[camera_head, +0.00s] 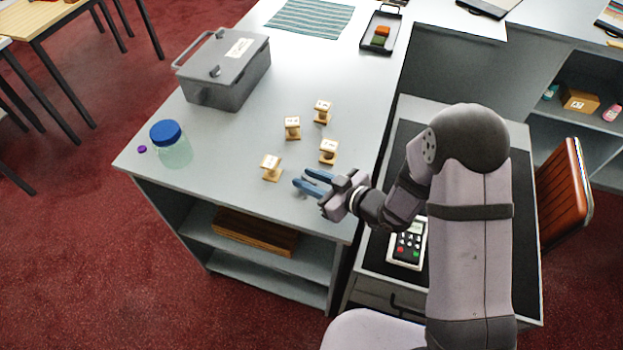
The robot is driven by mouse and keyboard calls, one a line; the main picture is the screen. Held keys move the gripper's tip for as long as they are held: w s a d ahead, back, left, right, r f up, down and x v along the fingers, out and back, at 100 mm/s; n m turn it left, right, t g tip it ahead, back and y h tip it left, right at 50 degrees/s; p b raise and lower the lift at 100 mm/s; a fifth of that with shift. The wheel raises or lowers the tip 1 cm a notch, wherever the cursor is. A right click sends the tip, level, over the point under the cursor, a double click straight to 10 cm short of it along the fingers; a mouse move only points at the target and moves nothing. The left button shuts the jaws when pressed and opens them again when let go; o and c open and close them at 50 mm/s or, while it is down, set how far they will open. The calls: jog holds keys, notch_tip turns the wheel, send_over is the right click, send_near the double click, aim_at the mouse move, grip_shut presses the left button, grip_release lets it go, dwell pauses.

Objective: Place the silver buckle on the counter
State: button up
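I cannot make out a silver buckle anywhere in the head view. The grey counter (225,158) spans the middle of the picture. My gripper (306,177) is over the counter's front right part, its two blue fingers pointing left. The fingers are apart and I see nothing between them. The spot just under the fingers is partly hidden by them. A closed grey metal box (225,75) with a handle and a pale label stands at the counter's back left; its inside is hidden.
Several small wooden stands with labels (292,128) are just left of and behind my gripper. A blue-lidded jar (172,145) and a small purple item (142,149) are at the left corner. A striped cloth (312,17) lies at the back.

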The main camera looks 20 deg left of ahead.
jog(key=shift+r, duration=0.2)
jog(key=b+v, duration=0.2)
jog(key=v, duration=1)
jog(key=shift+b, duration=0.3)
jog(key=w+d+f+m+t+h, duration=0.1)
jog(key=w+d+f+m+h, duration=0.15)
jog(key=d+h, duration=0.5)
jog(key=w+d+f+m+t+h, duration=0.1)
jog(key=w+d+m+h, duration=0.25)
jog(key=d, duration=0.75)
jog(key=s+d+m+g, duration=0.2)
jog(key=s+m+g, duration=0.1)
jog(key=s, duration=0.5)
jog(key=s+d+r+m+g+h, duration=0.1)
jog(key=s+m+g, duration=0.3)
jog(key=s, duration=0.5)
jog(key=shift+d+h, duration=0.3)
jog(key=shift+d, duration=0.05)
